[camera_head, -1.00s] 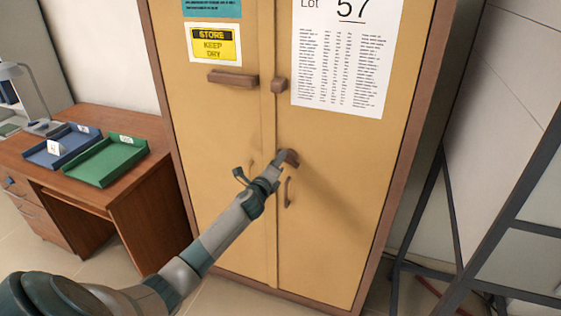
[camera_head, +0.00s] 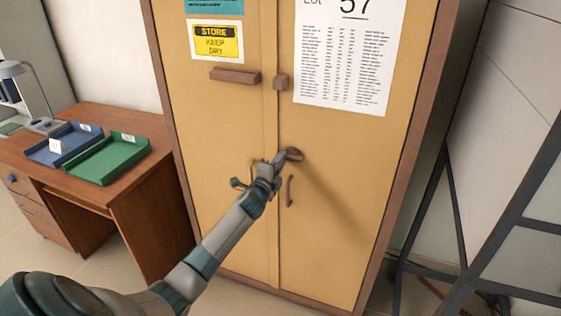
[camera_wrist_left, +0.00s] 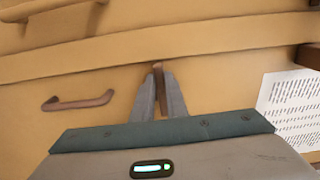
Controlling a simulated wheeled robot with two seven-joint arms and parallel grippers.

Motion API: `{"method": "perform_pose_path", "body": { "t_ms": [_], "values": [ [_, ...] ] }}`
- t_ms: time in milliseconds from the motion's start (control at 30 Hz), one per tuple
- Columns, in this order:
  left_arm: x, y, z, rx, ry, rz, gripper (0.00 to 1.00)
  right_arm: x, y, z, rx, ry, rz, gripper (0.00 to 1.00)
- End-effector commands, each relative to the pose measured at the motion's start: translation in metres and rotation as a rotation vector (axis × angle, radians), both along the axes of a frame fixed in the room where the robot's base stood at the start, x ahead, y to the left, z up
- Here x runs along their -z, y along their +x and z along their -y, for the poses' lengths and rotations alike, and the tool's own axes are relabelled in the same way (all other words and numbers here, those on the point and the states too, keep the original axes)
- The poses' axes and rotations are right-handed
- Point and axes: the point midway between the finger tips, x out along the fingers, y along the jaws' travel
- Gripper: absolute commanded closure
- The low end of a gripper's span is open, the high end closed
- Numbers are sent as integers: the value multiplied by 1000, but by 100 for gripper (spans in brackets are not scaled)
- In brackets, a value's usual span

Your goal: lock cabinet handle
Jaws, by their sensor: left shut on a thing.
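The tan two-door cabinet (camera_head: 225,190) with a brown frame stands ahead, both doors shut. A small brown lock handle (camera_head: 295,154) sits on the right door near the centre seam. My left gripper (camera_head: 281,158) reaches up to it from the lower left and is shut on it, partly hiding it. In the left wrist view, the two grey fingers (camera_wrist_left: 159,93) close around the brown handle piece (camera_wrist_left: 158,72). A thin curved pull handle (camera_head: 289,191) is just below on the right door; it also shows in the left wrist view (camera_wrist_left: 78,102). My right gripper is not in view.
A brown bar (camera_head: 235,76) lies level on the left door, beside a brown block (camera_head: 281,82) on the right door. A wooden desk (camera_head: 145,190) with blue and green trays stands left. A dark metal frame (camera_head: 500,210) stands right.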

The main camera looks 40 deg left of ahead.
Motion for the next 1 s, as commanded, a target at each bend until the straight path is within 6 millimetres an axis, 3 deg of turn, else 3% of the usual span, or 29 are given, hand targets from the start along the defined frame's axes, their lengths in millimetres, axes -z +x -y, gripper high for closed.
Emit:
{"method": "perform_pose_path", "body": {
  "t_ms": [267, 300, 367, 767, 1000],
  "values": [
    [1, 0, -1, -1, -4, 0, 100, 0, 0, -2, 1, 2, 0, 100],
    [1, 0, -1, -1, -4, 0, 80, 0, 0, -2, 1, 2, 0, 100],
    [1, 0, -1, -1, -3, 0, 69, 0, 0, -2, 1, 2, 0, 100],
    [1, -2, 0, 0, -1, 0, 69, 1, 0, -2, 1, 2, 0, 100],
    [2, -18, 4, 0, -1, -1, 69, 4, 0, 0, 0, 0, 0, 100]
  ]
}}
